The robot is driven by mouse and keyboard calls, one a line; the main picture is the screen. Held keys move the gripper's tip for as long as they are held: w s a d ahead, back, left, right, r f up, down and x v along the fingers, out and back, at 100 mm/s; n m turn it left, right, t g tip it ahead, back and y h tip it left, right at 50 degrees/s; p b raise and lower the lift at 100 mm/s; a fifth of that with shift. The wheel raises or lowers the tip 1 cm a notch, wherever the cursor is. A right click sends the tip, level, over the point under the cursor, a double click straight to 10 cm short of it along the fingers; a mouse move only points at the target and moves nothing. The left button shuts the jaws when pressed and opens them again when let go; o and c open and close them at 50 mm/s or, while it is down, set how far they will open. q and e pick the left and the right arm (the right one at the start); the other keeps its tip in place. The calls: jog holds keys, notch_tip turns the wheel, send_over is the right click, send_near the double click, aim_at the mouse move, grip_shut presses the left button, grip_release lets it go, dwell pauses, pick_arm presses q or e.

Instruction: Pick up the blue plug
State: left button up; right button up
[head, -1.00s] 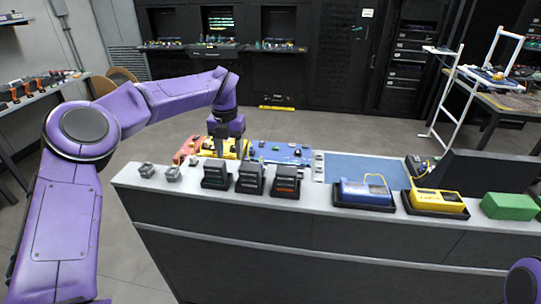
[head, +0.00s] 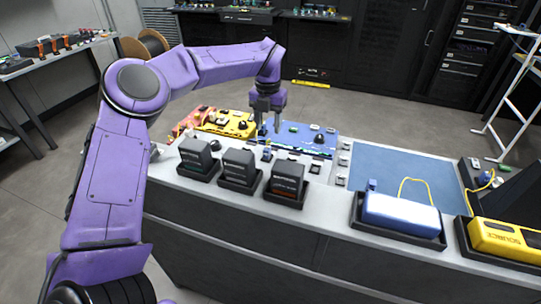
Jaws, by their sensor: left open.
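My left gripper (head: 267,126) is open and points down over the left end of the blue panel (head: 318,131) on the counter. A small blue piece (head: 262,131), which may be the blue plug, shows right by its fingertips. I cannot tell whether the fingers touch it or stand around it. Another small blue piece (head: 267,153) sits just in front of the panel. My right gripper is out of view.
A yellow panel (head: 231,123) lies left of the gripper. Several dark devices (head: 240,168) stand upright in front.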

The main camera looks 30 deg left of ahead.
pick_arm(q)
send_over(267, 148)
jog(key=f, duration=0.2)
jog(key=f+p, duration=0.1)
jog(key=f, duration=0.1)
jog(key=shift+w+d+f, duration=0.1)
jog(key=shift+w+f, duration=0.1)
jog(key=shift+s+f, duration=0.1)
jog(key=shift+f, duration=0.3)
notch_tip(267, 148, down, 4)
jog(key=shift+s+f+p, duration=0.1)
jog(key=shift+s+p, duration=0.05)
jog(key=shift+p, duration=0.9)
jog(key=shift+f, duration=0.25)
grip_shut()
